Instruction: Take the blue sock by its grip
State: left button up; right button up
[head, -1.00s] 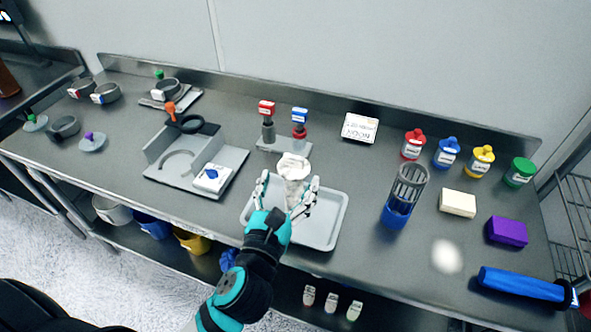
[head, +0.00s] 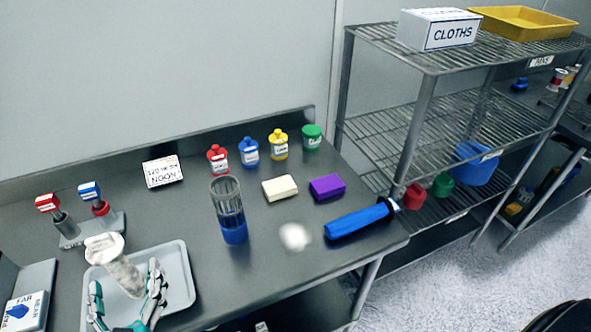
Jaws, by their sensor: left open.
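The blue sock (head: 358,220), a long blue roll, lies on the steel table near its front right edge. A small dark and pale end piece (head: 393,204), perhaps its grip, shows at its right end. My left gripper (head: 126,300) is at the lower left, open, its fingers apart at the front of a grey tray (head: 181,268). A whitish sock-like piece with a round top (head: 122,275) leans in the tray just beyond the fingers. The gripper is far left of the blue sock. My right gripper is not in view.
A white powder patch (head: 295,237), a cream block (head: 280,188) and a purple block (head: 327,187) lie near the sock. A wire shelf (head: 425,130) stands right of the table.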

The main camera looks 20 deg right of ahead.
aim_at(385, 208)
jog(key=z, duration=1.25)
jog(key=i+l+u, duration=0.65)
jog(key=k+j, duration=0.05)
